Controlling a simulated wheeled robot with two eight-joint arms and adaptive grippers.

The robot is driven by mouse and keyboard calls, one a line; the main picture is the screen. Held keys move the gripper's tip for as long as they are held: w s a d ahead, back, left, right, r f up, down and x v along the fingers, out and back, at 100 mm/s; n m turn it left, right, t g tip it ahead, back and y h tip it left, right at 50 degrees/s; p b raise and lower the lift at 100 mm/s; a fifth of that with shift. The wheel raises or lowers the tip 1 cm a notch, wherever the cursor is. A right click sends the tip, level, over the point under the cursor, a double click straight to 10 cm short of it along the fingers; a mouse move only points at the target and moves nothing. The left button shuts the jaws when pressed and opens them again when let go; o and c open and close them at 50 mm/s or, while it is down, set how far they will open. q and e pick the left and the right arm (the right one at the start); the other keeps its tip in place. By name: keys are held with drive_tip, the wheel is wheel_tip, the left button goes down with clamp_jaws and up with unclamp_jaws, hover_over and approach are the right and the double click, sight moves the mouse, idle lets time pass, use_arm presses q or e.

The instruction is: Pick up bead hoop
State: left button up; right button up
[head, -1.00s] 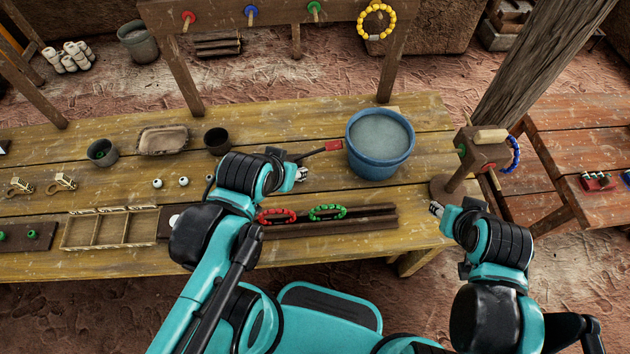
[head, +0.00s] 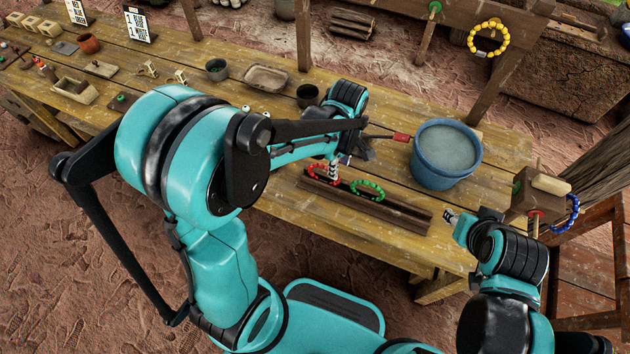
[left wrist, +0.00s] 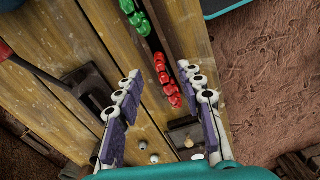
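A red bead hoop (head: 316,174) and a green bead hoop (head: 381,190) stand side by side in a dark wooden rack (head: 405,214) on the table. My left gripper (head: 335,165) is above the red hoop. In the left wrist view my left gripper (left wrist: 162,88) is open and empty. The red hoop (left wrist: 161,70) shows there between and beyond its fingers, apart from them, with the green hoop (left wrist: 139,22) farther up. A yellow bead hoop (head: 505,38) hangs on the back frame and a blue one (head: 574,208) on a block at right. My right gripper (head: 449,215) is near the table's right front.
A blue bucket (head: 437,174) stands right of the left gripper, beside a red-ended tool (head: 402,137). A dark cup (head: 307,95), a tray (head: 267,77) and a grey pot (head: 216,69) stand behind. The table strip in front of the rack is clear.

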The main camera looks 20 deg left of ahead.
use_arm(q)
wheel_tip(320, 180, down, 3)
drive_tip(key=shift+a+b, duration=0.1)
drive_tip(key=shift+b, duration=0.45)
wheel_tip(320, 180, down, 5)
drive_tip(key=shift+w+r+b, duration=0.1)
drive_tip(key=shift+w+b, duration=0.05)
drive_tip(key=shift+b, duration=1)
clamp_jaws()
